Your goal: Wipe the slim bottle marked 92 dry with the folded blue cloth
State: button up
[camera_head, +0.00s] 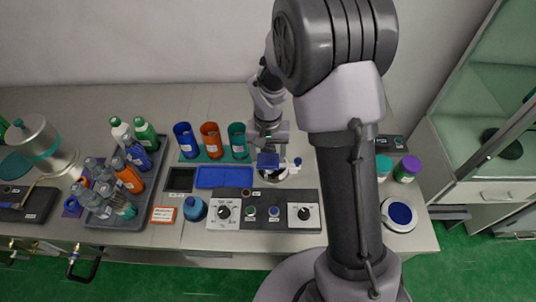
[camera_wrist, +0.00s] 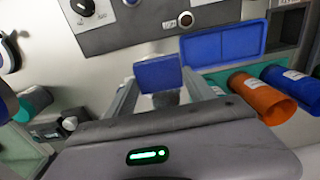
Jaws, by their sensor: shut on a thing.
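My gripper (camera_wrist: 165,85) is shut on the folded blue cloth (camera_wrist: 158,72), a small flat blue pad between the two fingers. In the head view the cloth (camera_head: 268,160) hangs below the wrist, behind the dark control panel. A greyish piece shows just under the cloth in the wrist view; I cannot tell what it is. Several slim bottles stand in the grey tray (camera_head: 117,222) at the left, among them clear ones (camera_head: 95,202), an orange one (camera_head: 129,176) and a green one (camera_head: 145,134). Their labels are too small to read, so I cannot tell which is marked 92.
A shallow blue tray (camera_head: 225,177) lies left of my gripper. Blue, orange and teal cups (camera_head: 238,140) stand behind it. A control panel (camera_head: 263,210) with knobs is in front, with a round blue bottle (camera_head: 195,208) beside it. Purple-lidded jar (camera_head: 407,168) and glass cabinet are right.

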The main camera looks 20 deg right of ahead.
jog(key=shift+f, duration=0.1)
notch_tip(320, 180, down, 5)
jog(key=b, duration=0.4)
jog(key=shift+r, duration=0.2)
jog(key=shift+r+p, duration=1.9)
jog(key=shift+r, duration=0.55)
jog(key=shift+f, duration=0.1)
notch_tip(320, 180, down, 5)
jog(key=b, duration=0.4)
jog(key=shift+w, duration=0.1)
